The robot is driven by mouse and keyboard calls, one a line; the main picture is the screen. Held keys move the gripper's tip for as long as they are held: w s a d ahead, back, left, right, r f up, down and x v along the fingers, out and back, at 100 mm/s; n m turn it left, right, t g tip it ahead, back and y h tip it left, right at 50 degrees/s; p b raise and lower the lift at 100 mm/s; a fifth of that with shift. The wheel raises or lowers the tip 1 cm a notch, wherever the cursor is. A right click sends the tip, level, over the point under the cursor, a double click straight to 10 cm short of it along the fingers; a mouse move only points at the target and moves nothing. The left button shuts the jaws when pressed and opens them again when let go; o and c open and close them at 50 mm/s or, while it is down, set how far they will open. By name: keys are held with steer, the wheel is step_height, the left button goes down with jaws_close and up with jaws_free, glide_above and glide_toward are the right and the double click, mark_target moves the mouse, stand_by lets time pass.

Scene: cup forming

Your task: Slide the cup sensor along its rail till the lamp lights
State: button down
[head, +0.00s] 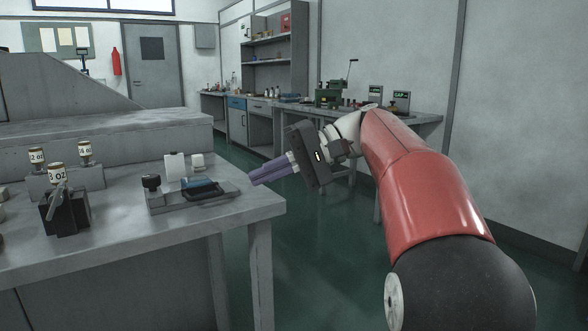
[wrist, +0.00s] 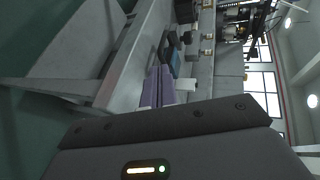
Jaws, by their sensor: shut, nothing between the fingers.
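A low grey fixture (head: 190,203) sits near the right end of the grey table. It carries a black knob (head: 151,182) at its left and a blue piece (head: 200,184) in its middle. A white upright block (head: 174,167) and a smaller pale block (head: 197,160) stand behind it. I cannot tell which part is the cup sensor, and no lit lamp can be made out. My gripper (head: 254,181), with purple fingers, is shut and empty, just right of the fixture and apart from it. Its fingers (wrist: 158,80) point toward the blue piece (wrist: 173,58) in the wrist view.
Several small jars with "oz" labels stand on grey blocks (head: 92,178) at the left. A black clamp-like device (head: 65,213) is in front of them. Green floor (head: 320,260) is open to the right; a workbench (head: 415,118) stands behind.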

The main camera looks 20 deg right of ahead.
mark_target(223, 191)
steer(key=x, duration=0.4)
steer(key=shift+a, duration=0.15)
steer(key=shift+a+f, duration=0.1)
steer(key=shift+a, duration=0.05)
steer(key=shift+a, duration=0.1)
steer(key=shift+a+f, duration=0.1)
steer(key=shift+a, duration=0.4)
steer(key=shift+w+d, duration=0.1)
